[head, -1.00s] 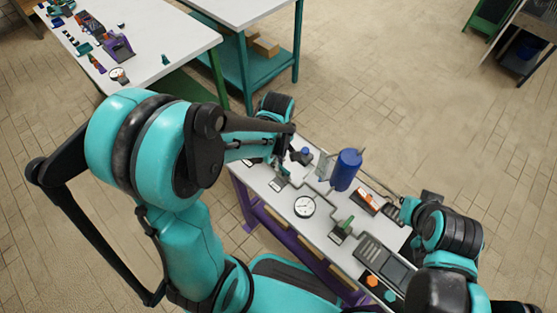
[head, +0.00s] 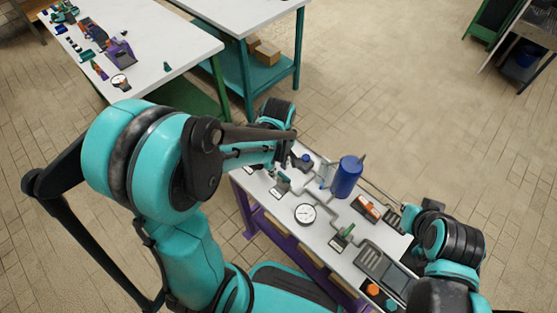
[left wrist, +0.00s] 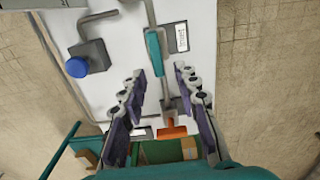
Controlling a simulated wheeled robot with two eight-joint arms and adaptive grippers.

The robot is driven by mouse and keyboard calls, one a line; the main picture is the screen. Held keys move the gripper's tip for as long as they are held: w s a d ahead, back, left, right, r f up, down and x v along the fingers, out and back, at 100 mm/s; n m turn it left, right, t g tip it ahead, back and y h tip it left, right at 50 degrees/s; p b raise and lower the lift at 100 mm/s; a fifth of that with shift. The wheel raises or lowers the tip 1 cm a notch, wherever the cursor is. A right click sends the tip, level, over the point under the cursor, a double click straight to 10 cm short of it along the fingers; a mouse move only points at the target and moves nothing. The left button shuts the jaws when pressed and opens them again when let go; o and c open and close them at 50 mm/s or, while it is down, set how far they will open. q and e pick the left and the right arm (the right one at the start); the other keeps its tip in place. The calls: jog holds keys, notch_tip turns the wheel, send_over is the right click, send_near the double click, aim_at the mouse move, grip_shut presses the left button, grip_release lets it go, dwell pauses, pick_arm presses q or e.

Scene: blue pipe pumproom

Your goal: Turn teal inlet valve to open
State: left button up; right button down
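The teal inlet valve handle (left wrist: 153,55) is a long teal lever on a grey pipe in the left wrist view, lying nearly along the pipe, with a small printed label (left wrist: 181,37) beside it. A small teal part also shows in the head view (head: 283,180), just below my left gripper (head: 284,164). In the left wrist view my left gripper (left wrist: 160,70) is open, its dark fingers spread on either side of the lever's near end. I cannot tell whether they touch it. My right gripper is at the panel's right end, too unclear to judge.
The white panel table also carries a blue tank (head: 347,177), a round gauge (head: 305,214), a green-handled valve (head: 347,232) and an orange knob (head: 372,289). Open floor lies beyond.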

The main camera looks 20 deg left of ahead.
pick_arm(q)
notch_tip(320, 180, up, 12)
jog(key=shift+f, duration=0.25)
jog(key=shift+s, duration=0.1)
dwell(0.5)
